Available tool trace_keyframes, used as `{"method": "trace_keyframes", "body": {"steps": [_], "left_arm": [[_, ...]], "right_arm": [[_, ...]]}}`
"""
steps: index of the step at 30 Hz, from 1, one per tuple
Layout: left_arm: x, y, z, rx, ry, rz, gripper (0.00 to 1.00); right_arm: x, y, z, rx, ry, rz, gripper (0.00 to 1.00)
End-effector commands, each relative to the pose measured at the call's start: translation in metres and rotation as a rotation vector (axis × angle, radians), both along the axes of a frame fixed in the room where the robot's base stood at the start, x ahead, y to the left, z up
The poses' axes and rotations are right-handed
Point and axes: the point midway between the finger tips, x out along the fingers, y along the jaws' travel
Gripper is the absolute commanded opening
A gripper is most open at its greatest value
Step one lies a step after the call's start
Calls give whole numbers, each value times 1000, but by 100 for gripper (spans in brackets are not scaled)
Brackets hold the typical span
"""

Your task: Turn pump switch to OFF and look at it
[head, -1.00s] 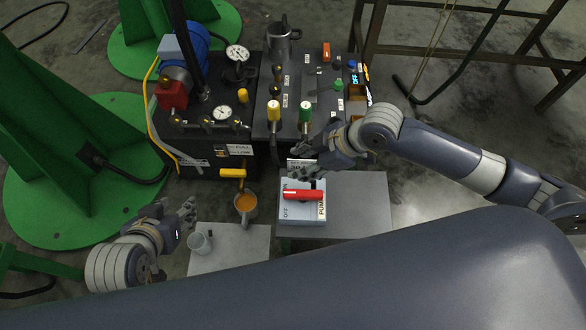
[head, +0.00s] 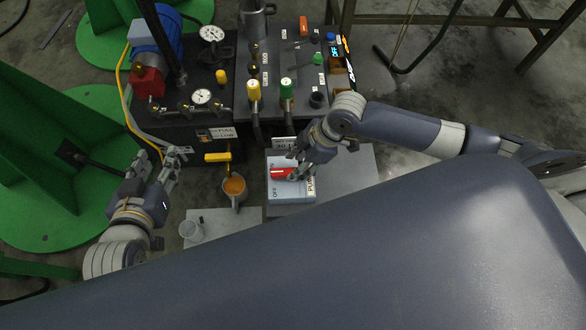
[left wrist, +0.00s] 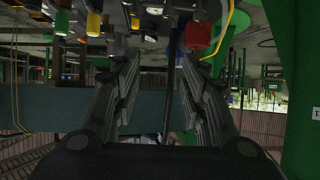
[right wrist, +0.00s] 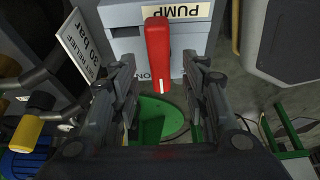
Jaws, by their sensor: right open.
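The pump switch is a red lever (head: 284,174) on a light blue-grey box (head: 291,194) at the centre of the head view. The box bears a PUMP label and an OFF mark at its lower left. In the right wrist view the lever (right wrist: 157,48) points downward, its white-marked tip beside the letters ON. My right gripper (right wrist: 161,75) is open, one finger on each side of the lever with visible gaps. In the head view my right gripper (head: 300,165) covers part of the lever and box. My left gripper (head: 160,163) is open and empty, left of the box.
The dark machine (head: 255,125) with gauges and valves rises behind. Grey plate surface (head: 352,170) is free to the right.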

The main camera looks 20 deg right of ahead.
Motion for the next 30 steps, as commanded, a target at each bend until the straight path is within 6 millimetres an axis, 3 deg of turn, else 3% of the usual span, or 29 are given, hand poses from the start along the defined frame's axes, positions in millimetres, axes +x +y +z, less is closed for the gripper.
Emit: {"method": "trace_keyframes", "body": {"steps": [6,12,24,30], "left_arm": [[20,-10,32,-45,-188,-12,40],[28,-15,54,-71,-297,-20,40],[30,-16,62,-80,-331,-22,40],[30,-16,62,-80,-330,-22,40]], "right_arm": [[2,8,-21,1,0,0,42],[3,13,-31,1,-1,1,42],[4,13,-34,0,-1,1,42],[4,13,-34,0,-1,1,0]]}}
